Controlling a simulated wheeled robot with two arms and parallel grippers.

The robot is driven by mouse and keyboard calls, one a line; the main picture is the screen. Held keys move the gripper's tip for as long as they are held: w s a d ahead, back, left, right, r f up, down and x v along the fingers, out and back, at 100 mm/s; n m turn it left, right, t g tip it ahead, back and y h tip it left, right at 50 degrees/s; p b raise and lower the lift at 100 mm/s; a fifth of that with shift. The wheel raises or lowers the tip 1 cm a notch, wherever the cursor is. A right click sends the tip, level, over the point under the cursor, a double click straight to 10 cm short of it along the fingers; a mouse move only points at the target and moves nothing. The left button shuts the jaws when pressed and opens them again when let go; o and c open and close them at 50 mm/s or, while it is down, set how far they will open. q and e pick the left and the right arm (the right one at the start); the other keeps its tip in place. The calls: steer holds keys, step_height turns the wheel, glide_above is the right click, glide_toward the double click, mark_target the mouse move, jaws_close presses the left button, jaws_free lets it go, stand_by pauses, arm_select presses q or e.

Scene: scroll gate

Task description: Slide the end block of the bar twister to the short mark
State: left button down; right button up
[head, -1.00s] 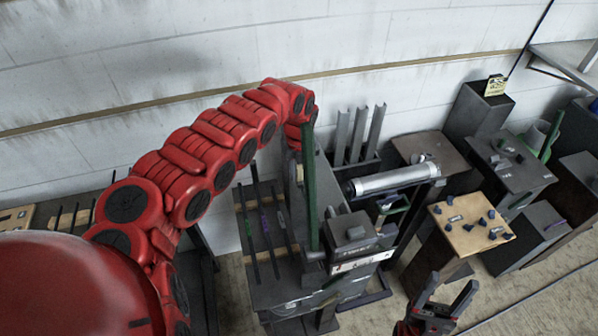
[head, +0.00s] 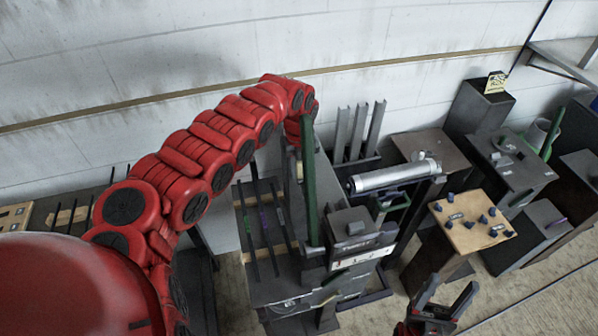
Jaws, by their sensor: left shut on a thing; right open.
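The bar twister stands on a dark bench at centre, with a grey box-shaped head (head: 350,225), a white label plate (head: 362,255) and a long upright green lever (head: 310,190). My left arm reaches over from the left and bends down behind the lever's top. My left gripper (head: 297,166) is low behind the lever, shut on a part that appears to be the end block; the lever and my wrist mostly hide it. The short mark cannot be made out. My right gripper (head: 445,298) is open and empty at the bottom, right of the twister.
A rack with dark rods (head: 262,225) lies left of the lever. A tan board with blue knobs (head: 470,222) and other machines fill the right. Floor shows around my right gripper.

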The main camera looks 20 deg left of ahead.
arm_select(q)
steer(key=shift+s+r, duration=0.1)
steer(key=c, duration=0.6)
jaws_free()
steer(key=shift+a, duration=0.1)
steer(key=shift+c, duration=0.2)
